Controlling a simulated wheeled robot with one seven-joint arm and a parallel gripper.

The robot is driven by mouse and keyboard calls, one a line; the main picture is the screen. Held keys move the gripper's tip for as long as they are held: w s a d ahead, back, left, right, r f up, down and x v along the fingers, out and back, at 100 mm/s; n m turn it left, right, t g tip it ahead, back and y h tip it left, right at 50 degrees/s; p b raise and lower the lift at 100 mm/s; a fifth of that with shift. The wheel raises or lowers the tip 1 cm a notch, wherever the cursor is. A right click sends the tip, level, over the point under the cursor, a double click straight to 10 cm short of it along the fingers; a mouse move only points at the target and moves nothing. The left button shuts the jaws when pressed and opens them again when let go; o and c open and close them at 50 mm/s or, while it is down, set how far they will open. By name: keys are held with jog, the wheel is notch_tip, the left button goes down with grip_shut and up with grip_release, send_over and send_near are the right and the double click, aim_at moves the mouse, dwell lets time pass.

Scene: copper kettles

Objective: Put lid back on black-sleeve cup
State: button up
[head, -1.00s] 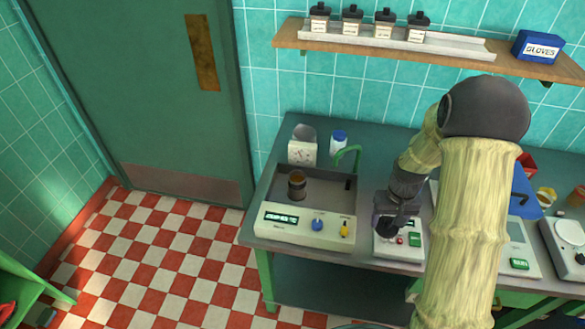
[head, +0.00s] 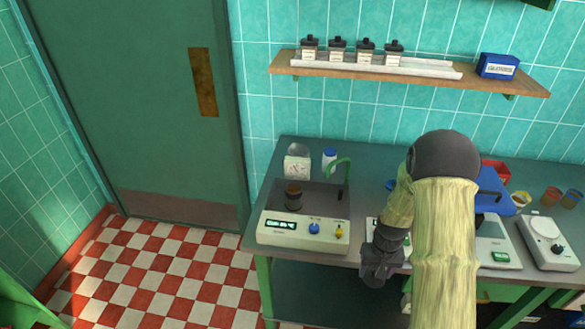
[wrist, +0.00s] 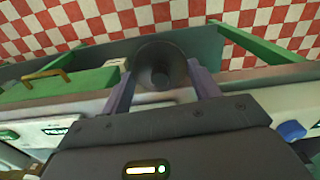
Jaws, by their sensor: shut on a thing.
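The wrist view shows my gripper (wrist: 163,75) shut on a dark round lid (wrist: 160,62) with a knob-like middle, held between the two purple-grey fingers. In the head view my gripper (head: 378,272) is at the counter's front edge, right of the water bath, and the lid cannot be made out there. A small cup with a dark sleeve (head: 293,200) and an amber-brown top stands upright in the grey basin of the bath (head: 325,198). No lid shows on it. My gripper is apart from this cup, to its right and nearer the front.
The bath's front panel (head: 303,232) has knobs, and a green spout (head: 340,166) rises behind. A white box (head: 297,165) and blue-capped bottle (head: 329,158) stand behind it. Amber cups (head: 551,197) and a scale (head: 546,243) are at right. A shelf (head: 420,76) hangs above.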

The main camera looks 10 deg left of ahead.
aim_at(375, 279)
jog(key=shift+m, duration=0.4)
jog(key=shift+s+f, duration=0.25)
jog(key=shift+f, duration=0.65)
jog(key=shift+s+f, duration=0.2)
jog(key=shift+f, duration=0.65)
jog(key=shift+s+f, duration=0.25)
jog(key=shift+f, duration=0.65)
